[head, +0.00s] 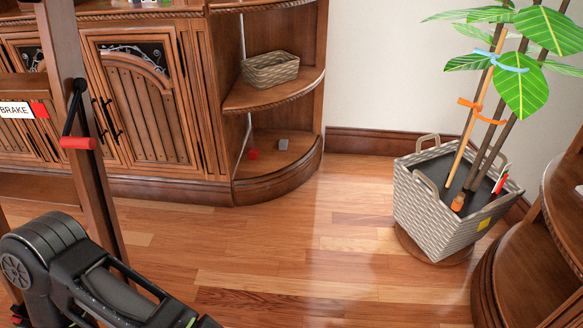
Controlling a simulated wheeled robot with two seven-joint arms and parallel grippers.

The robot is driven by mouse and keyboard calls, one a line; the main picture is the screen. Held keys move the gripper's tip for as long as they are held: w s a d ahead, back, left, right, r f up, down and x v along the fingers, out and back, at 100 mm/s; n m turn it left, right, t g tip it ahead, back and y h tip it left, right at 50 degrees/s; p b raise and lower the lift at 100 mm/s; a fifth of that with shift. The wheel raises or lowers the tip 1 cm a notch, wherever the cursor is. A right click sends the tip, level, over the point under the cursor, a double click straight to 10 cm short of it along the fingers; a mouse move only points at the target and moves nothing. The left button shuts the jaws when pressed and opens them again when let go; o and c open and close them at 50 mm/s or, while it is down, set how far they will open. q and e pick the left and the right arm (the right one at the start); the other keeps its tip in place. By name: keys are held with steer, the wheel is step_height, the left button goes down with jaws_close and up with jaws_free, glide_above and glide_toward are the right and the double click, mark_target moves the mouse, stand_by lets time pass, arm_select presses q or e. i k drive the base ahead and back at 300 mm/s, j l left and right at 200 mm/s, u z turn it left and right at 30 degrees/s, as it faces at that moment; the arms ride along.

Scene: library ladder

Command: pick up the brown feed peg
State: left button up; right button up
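A short orange-brown peg (458,201), which looks like the brown feed peg, stands in the dark soil of the woven planter (432,213) at the right. It is close to the foot of a light wooden stake (474,120). A red peg-like thing (500,183) stands near the planter's right side. My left arm shows at the lower left, far from the planter, and its gripper is not visible. My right arm and gripper are not in view.
A wooden ladder rail (90,190) with a red-ended lever (78,143) and BRAKE label (16,110) stands at left. Cabinets line the back. A curved shelf (540,260) stands right of the planter. The middle floor (310,250) is clear.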

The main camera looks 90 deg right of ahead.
mark_target(461, 196)
steer(key=z, duration=4.05)
